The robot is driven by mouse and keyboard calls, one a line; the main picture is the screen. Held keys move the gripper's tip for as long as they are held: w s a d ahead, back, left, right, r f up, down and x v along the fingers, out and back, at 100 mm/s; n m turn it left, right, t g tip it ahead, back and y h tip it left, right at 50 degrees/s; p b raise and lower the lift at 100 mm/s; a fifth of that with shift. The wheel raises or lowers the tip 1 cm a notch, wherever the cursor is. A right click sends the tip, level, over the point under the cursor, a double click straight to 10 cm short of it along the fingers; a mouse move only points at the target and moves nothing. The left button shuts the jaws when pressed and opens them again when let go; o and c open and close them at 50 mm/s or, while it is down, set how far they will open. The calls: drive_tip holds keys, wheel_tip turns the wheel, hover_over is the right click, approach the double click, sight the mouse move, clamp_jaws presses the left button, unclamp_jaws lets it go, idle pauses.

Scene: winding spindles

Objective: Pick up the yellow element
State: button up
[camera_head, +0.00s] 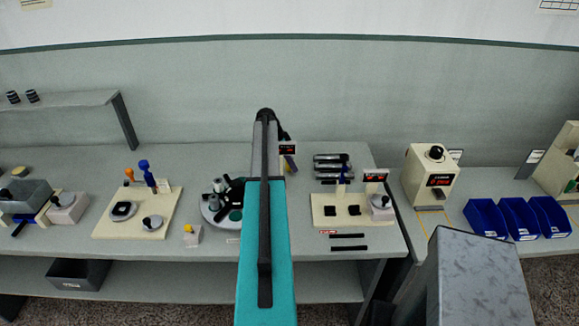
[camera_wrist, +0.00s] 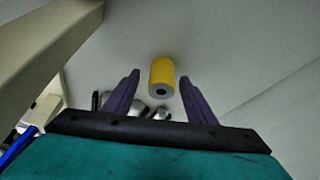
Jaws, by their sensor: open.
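In the wrist view, the yellow element (camera_wrist: 162,73) is a short cylinder with a grey end and a dark hole in it. It appears in the gap between the two purple fingertips of my gripper (camera_wrist: 159,79). The fingers stand apart, with background showing on both sides of the cylinder. I cannot tell whether it is between the fingers or beyond them. In the head view, my arm hides most of my gripper. A small yellow piece (camera_head: 188,228) sits on a pale block left of my arm; I cannot tell whether it is the same one.
A round grey fixture (camera_head: 212,207) stands beside my arm. A cream board with spindles (camera_head: 160,205) lies to the left, another board (camera_head: 352,217) to the right. Blue bins (camera_head: 485,218) and a cream device (camera_head: 418,179) stand farther right. A shelf (camera_head: 60,101) is at upper left.

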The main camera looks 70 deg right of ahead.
drive_tip(key=shift+c, duration=0.4)
drive_tip(key=c, duration=1.1)
drive_tip(key=shift+o, duration=0.2)
drive_tip(key=shift+r, duration=0.1)
drive_tip(key=shift+r+b, duration=2)
drive_tip(key=shift+r, duration=2.95)
